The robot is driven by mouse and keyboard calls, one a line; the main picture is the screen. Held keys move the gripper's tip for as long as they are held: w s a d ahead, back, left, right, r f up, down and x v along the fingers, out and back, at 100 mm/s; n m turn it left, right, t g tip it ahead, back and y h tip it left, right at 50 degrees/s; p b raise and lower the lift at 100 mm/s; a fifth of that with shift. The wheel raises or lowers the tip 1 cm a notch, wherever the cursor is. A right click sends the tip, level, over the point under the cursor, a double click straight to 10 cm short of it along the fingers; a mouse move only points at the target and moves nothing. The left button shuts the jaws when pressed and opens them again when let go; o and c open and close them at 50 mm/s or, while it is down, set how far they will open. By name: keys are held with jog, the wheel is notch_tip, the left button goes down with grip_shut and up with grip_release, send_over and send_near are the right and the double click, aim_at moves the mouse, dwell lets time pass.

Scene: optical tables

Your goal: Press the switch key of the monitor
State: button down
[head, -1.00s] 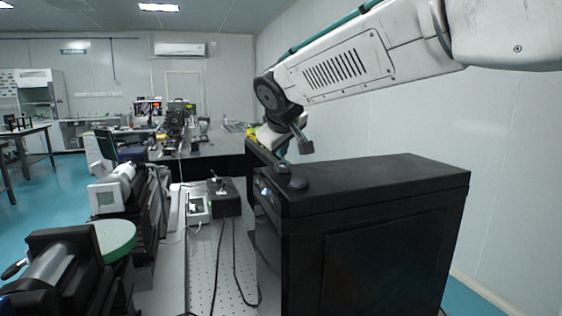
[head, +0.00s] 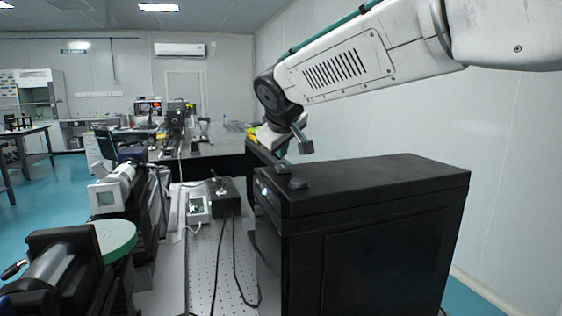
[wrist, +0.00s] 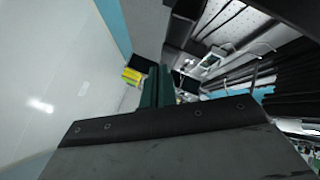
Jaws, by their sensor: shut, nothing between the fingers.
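My gripper (wrist: 158,72) shows in the wrist view as two dark green fingers close together, shut and empty. In the head view my arm reaches in from the upper right and its wrist end hangs over the far left edge of a large black case; the fingertips cannot be made out clearly there. A small white-framed unit (head: 197,207) with a display stands on the table left of the case; it may be the monitor, but I cannot tell. No switch key can be made out.
The large black case (head: 380,240) fills the right foreground, with a white wall behind it. Optical instruments (head: 118,185) and a green disc (head: 115,238) line the left. A black box (head: 225,198) with cables stands mid-table. A yellow thing (wrist: 131,76) lies near the fingers' line.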

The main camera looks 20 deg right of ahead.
aim_at(282, 162)
jog(key=shift+f, duration=0.1)
dwell(0.3)
jog(key=shift+f, duration=0.35)
jog(key=shift+r, duration=0.4)
dwell(0.4)
jog(key=shift+r, duration=3.05)
